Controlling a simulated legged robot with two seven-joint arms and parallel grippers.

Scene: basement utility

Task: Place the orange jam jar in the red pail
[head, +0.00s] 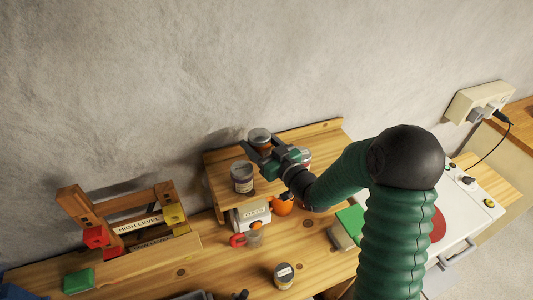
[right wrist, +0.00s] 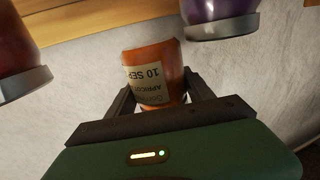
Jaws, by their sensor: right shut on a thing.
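My right gripper (head: 262,153) is over the raised wooden shelf in the head view, with its fingers around a jar that has a dark grey lid and an orange body. In the right wrist view the orange jam jar (right wrist: 155,72) sits between both fingers, its cream label upside down and reading APRICOT. The gripper is shut on it. I cannot tell whether the jar's base touches the shelf. I cannot make out a red pail for certain.
A dark jar (head: 242,178) and a reddish jar (head: 305,157) stand on the shelf (head: 213,172) on either side. The right wrist view shows red (right wrist: 15,60) and purple (right wrist: 218,18) jars nearby. Below are an OATS container (head: 254,213), an orange object (head: 283,206) and another jar (head: 284,275).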

